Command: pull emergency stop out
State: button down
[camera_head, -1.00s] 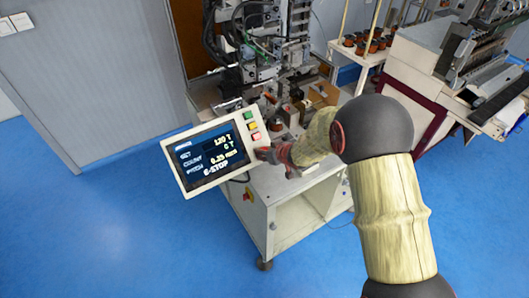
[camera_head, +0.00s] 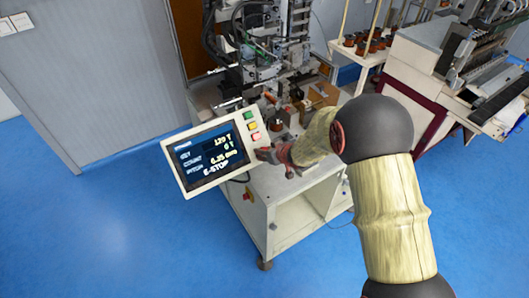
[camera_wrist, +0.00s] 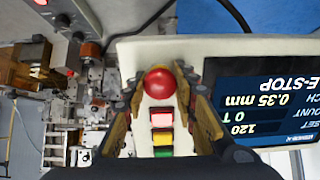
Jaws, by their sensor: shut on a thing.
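The emergency stop is a round red button (camera_wrist: 159,82) on the light control panel (camera_head: 187,182), shown in the wrist view between my two fingers. My gripper (camera_wrist: 160,79) is shut on it, one finger on each side. In the head view my gripper (camera_head: 264,155) is at the panel's lower right edge and hides the button. The panel's screen (camera_head: 208,158) reads E-STOP in both views.
A yellow button (camera_wrist: 162,137) and a green button (camera_wrist: 162,153) sit in line with the red one on the panel. The winder's mechanism (camera_head: 265,50) stands behind the panel. Blue floor (camera_head: 130,230) lies open at the left.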

jog(key=shift+s+d+p, duration=0.1)
jog(key=shift+s+p, duration=0.05)
jog(key=shift+p, duration=0.15)
dwell(0.6)
jog(key=shift+s+r, duration=0.15)
jog(key=c, duration=1.8)
grip_release()
jog(key=shift+s+d, duration=0.1)
jog(key=o, duration=1.6)
